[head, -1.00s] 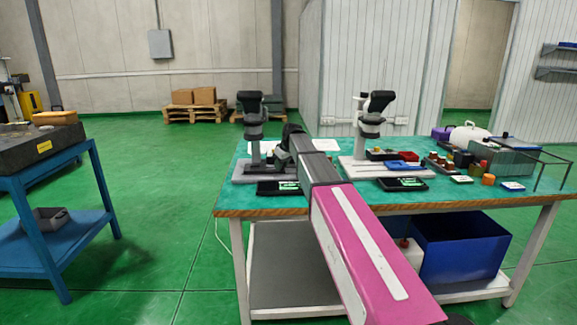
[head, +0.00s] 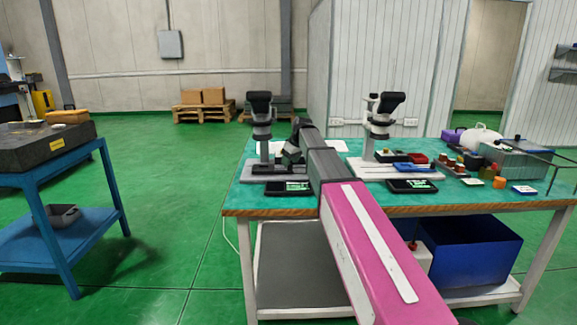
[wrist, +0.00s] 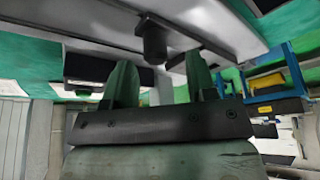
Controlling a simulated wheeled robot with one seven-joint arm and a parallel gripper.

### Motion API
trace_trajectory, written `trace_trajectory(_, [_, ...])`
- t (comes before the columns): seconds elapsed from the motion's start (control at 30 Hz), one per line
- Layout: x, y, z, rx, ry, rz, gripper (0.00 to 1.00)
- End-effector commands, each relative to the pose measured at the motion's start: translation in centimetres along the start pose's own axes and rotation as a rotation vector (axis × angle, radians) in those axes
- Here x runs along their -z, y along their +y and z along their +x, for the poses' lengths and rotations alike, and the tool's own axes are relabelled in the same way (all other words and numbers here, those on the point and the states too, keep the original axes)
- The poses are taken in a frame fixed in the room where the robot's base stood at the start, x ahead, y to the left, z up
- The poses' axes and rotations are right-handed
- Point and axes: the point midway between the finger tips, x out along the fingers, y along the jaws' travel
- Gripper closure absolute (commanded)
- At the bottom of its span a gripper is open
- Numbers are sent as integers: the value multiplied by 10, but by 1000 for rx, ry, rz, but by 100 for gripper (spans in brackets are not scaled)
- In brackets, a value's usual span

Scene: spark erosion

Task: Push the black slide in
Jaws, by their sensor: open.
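Two upright instruments with black heads stand on the green bench top. The left instrument (head: 262,115) has a grey base (head: 252,174), and the right instrument (head: 380,118) is beyond my arm. My gripper is just right of the left instrument, mostly hidden by my arm in the head view. In the wrist view my gripper (wrist: 160,84) is open, its two green fingers apart. A dark cylinder (wrist: 153,42) on a grey bar shows beyond and between the fingertips; contact cannot be told. I cannot make out which part is the black slide.
A blue cart (head: 70,238) stands left, with open floor between.

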Motion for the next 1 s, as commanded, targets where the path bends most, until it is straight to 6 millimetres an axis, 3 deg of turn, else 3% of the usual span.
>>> trace_trajectory(0.2, [0, -1, -42, -1, 2, -1, 48])
trace_trajectory(0.4, [0, -1, -68, 1, 1, -1, 48])
trace_trajectory(0.6, [0, -1, -78, 2, 1, -1, 48])
trace_trajectory(1.0, [0, -1, -78, 2, 0, -1, 48])
